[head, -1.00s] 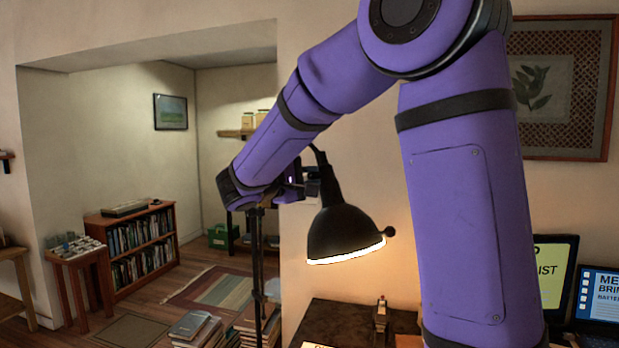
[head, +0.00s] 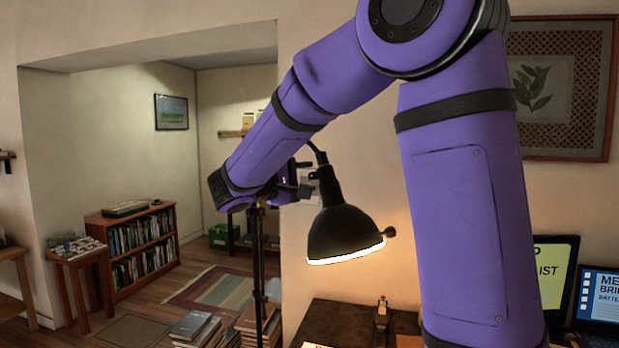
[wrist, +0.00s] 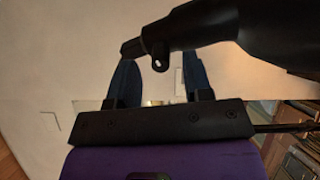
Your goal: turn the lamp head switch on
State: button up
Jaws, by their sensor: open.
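The black lamp head (head: 345,228) hangs open side down at the centre of the head view, its rim glowing bright white, with a small dark knob (head: 390,232) at its right edge. In the wrist view the lamp head (wrist: 275,38) is at upper right, and its black stem with a small holed tab (wrist: 160,56) crosses above my gripper. My gripper (wrist: 160,80) is open, its two dark blue fingers apart under the stem and the tab between them. I cannot tell whether they touch it.
A thin black stand (head: 257,275) rises left of the lamp. A dark desk (head: 340,318) lies below it. Book piles (head: 195,328) stand on the floor, with a bookcase (head: 140,245) further back. Screens (head: 555,275) are at right.

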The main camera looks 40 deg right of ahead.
jog(key=a, duration=0.9)
jog(key=shift+s, duration=0.4)
jog(key=shift+f, duration=0.1)
jog(key=s+d+f+g+y, duration=0.1)
jog(key=s+d+f+y, duration=0.15)
jog(key=s+y, duration=0.4)
jog(key=s+d+f+y, duration=0.2)
jog(key=s+f+y, duration=0.1)
jog(key=s, duration=0.6)
jog(key=s+a+f+m+t+y, duration=0.2)
jog(key=s+a+f+t+y, duration=0.2)
jog(key=s+a+y, duration=0.2)
jog(key=shift+s+a+m+t+y, duration=0.35)
jog(key=shift+s+y, duration=1)
jog(key=shift+s, duration=0.6)
